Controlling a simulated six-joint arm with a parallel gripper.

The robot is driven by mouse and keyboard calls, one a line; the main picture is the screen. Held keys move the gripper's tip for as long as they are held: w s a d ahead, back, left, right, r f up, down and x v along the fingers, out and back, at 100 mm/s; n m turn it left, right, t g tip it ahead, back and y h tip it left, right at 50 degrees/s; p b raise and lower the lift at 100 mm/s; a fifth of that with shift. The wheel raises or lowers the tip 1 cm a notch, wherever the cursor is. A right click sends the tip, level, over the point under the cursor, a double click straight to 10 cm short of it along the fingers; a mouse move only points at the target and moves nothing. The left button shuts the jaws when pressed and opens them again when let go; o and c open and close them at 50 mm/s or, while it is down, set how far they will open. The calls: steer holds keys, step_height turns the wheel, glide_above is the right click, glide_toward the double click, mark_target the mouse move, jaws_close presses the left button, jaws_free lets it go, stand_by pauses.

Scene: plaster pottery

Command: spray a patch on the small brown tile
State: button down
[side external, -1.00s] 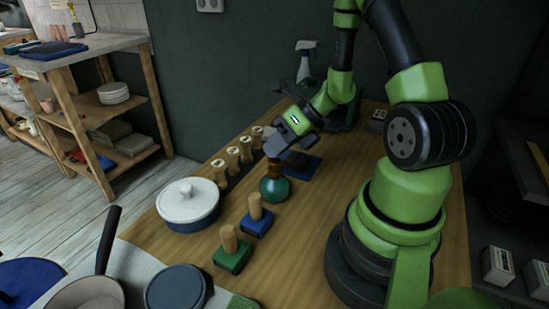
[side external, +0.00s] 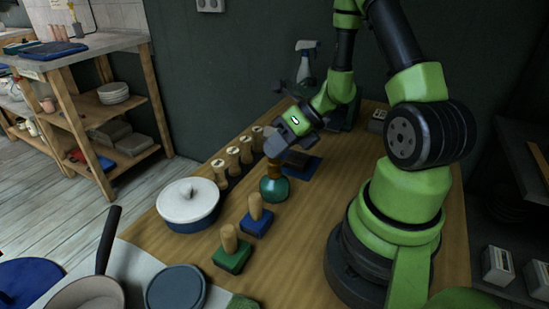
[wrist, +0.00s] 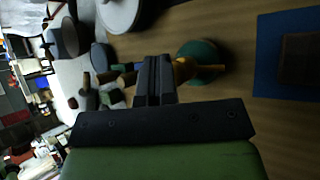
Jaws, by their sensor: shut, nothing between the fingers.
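The small brown tile (wrist: 300,62) lies on a blue mat (wrist: 264,60) at the right of the wrist view. In the side view the tile (side external: 296,167) shows just below my gripper, partly covered by it. A teal, round-bodied mister (side external: 273,189) with a brass top stands upright in front of the mat; it also shows in the wrist view (wrist: 202,52), just right of my fingers. My gripper (side external: 274,148) is shut and empty, above and beside the mister's brass top. The wrist view shows its fingers (wrist: 155,72) together. I cannot tell whether they touch the brass top.
A blue block (side external: 256,222) and a green block (side external: 232,255), both with wooden handles, stand near the front. A white lidded pot (side external: 188,202) is at left. Several wooden-handled stamps (side external: 233,160) form a row behind. A trigger spray bottle (side external: 307,65) stands at the back.

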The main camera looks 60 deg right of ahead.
steer(key=shift+r, duration=0.45)
steer(key=shift+r, duration=3)
steer(key=s+a+r+n+h, duration=0.1)
steer(key=s+a+r+n, duration=0.4)
steer(key=n, duration=1.2)
steer(key=s+a+r+n+h, duration=0.2)
steer(key=s+a+r+n, duration=0.3)
steer(key=n, duration=1.1)
step_height(320, 180, up, 4)
steer(key=shift+s+a+r+n, duration=0.15)
steer(key=shift+a+n, duration=0.25)
steer(key=shift+a, duration=0.75)
